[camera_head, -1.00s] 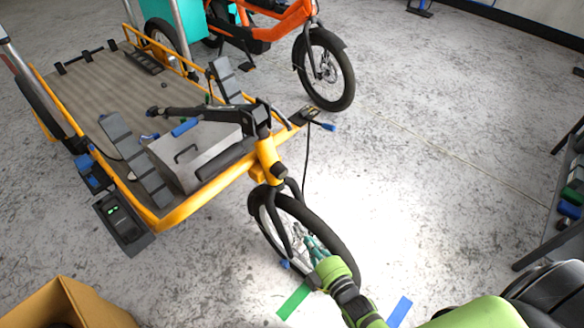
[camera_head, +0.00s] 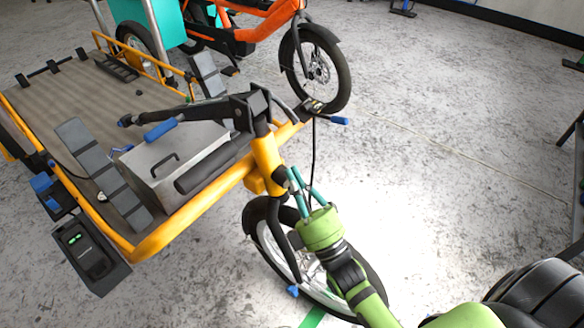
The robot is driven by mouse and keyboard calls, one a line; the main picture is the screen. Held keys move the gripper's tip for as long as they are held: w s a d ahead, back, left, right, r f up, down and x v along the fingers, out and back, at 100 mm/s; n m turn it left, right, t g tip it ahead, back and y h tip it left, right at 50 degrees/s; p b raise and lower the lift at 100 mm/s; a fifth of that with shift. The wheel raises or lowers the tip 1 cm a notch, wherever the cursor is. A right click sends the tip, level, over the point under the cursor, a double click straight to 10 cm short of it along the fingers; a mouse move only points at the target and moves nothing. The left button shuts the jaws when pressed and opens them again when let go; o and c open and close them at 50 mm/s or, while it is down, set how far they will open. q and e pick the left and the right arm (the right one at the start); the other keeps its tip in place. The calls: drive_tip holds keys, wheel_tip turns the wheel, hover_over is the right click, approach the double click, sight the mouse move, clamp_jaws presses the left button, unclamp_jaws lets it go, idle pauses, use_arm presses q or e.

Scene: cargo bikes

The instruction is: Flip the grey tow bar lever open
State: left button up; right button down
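The yellow front post (camera_head: 267,160) of the cargo bike stands above its front wheel (camera_head: 330,262). A dark bar assembly (camera_head: 200,113) with a blue grip (camera_head: 160,130) joins the top of the post. I cannot single out the grey tow bar lever with certainty. My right gripper (camera_head: 301,183), a green body with teal fingers, is just right of the post, above the wheel. Its fingers look spread with nothing visible between them; whether they touch the post is unclear. My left gripper is not in view.
A grey metal box (camera_head: 160,180) sits on the wooden cargo deck (camera_head: 95,98) behind the post. A black cable (camera_head: 313,150) hangs close to my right fingers. An orange bike (camera_head: 270,25) stands behind. The floor to the right is mostly clear.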

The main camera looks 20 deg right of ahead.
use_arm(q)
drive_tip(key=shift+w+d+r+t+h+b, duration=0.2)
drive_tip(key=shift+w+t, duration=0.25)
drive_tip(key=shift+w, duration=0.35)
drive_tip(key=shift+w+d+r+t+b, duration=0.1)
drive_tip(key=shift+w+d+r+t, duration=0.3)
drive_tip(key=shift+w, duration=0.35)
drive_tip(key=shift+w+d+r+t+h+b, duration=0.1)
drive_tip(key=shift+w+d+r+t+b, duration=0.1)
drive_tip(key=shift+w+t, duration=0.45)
use_arm(e)
drive_tip(key=w+d+r, duration=0.2)
drive_tip(key=w+r, duration=0.2)
drive_tip(key=w, duration=0.4)
drive_tip(key=shift+w+r, duration=0.15)
drive_tip(key=shift+r, duration=0.1)
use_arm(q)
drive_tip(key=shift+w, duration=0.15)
use_arm(e)
drive_tip(key=shift+d, duration=0.1)
